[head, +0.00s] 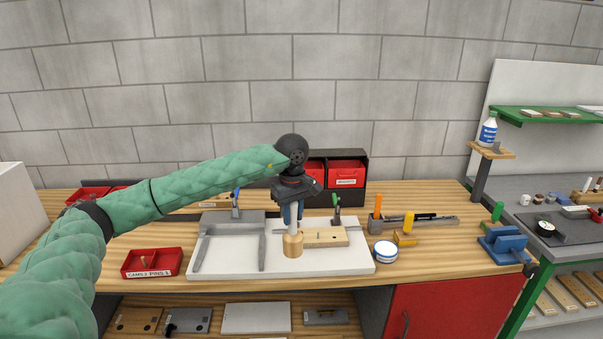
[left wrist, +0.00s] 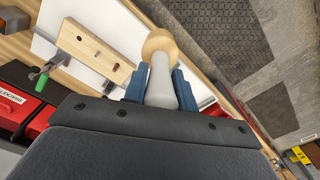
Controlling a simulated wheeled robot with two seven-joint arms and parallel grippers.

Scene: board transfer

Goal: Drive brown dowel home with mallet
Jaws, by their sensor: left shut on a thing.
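My left gripper (head: 292,212) is shut on the grey handle of a mallet (head: 293,245), which hangs head down. The mallet's round wooden head is at or just above the white board (head: 225,271), beside the left end of a pale wooden block (head: 325,237). In the left wrist view the gripper (left wrist: 159,76) holds the handle between blue fingers, with the mallet head (left wrist: 160,42) beyond. The block (left wrist: 95,52) there shows small dark spots on its top; I cannot tell which are holes or a brown dowel. My right gripper is out of view.
A clamp with a green handle (head: 336,211) stands behind the block. A grey metal frame (head: 200,248) lies on the board's left part. A red tray (head: 152,262) is at the left, a round tin (head: 385,252) at the right. Hand tools lie further right.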

